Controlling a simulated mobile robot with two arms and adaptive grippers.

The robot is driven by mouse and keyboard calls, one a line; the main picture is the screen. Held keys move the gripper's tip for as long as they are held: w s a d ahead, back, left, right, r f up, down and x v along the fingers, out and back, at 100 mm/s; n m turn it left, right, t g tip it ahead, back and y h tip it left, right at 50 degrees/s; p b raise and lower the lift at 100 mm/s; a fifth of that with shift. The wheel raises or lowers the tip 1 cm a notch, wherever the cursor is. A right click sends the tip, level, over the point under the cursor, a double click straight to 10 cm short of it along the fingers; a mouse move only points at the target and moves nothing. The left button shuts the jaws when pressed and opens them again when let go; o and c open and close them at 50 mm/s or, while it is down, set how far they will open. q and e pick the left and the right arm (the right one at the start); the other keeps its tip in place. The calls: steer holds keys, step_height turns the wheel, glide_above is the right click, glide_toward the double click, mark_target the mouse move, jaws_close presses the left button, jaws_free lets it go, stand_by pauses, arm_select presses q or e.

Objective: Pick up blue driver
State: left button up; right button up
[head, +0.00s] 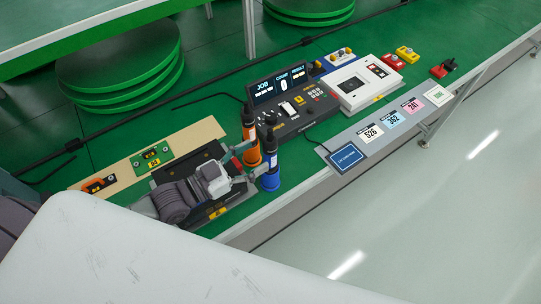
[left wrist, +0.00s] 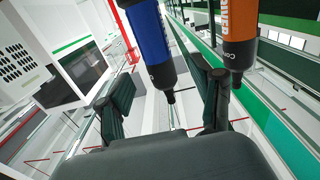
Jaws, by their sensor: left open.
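The blue driver (head: 270,167) stands upright, with a dark upper part, near the front edge of the green bench in the head view. The orange driver (head: 250,136) stands just behind it to the left. My left gripper (head: 257,161) is open, its fingers reaching right toward the blue driver. In the left wrist view the blue driver (left wrist: 150,40) appears between the two fingers (left wrist: 162,82), with space on both sides. The orange driver (left wrist: 238,35) is right of the fingers there. Whether a finger touches the blue driver cannot be told. My right gripper is not in view.
A black console (head: 292,102) with a lit display stands right of the drivers, and a white device (head: 357,86) beyond it. A tan strip (head: 203,134) with labels lies behind my left arm. A grey strip with cards (head: 440,95) runs along the front edge.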

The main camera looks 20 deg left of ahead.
mark_target(264, 151)
arm_select(q)
steer(key=shift+w+d+r, duration=0.1)
steer(key=shift+d, duration=0.05)
steer(key=shift+w+d+r, duration=0.1)
steer(key=shift+w+d, duration=0.1)
steer(key=p+x, duration=0.1)
steer(key=x, duration=0.2)
steer(key=shift+w+d+p, duration=0.15)
steer(key=shift+w+p, duration=0.1)
steer(key=shift+p, duration=0.05)
steer(key=shift+w+d, duration=0.35)
steer(key=shift+w, duration=0.05)
jaws_close()
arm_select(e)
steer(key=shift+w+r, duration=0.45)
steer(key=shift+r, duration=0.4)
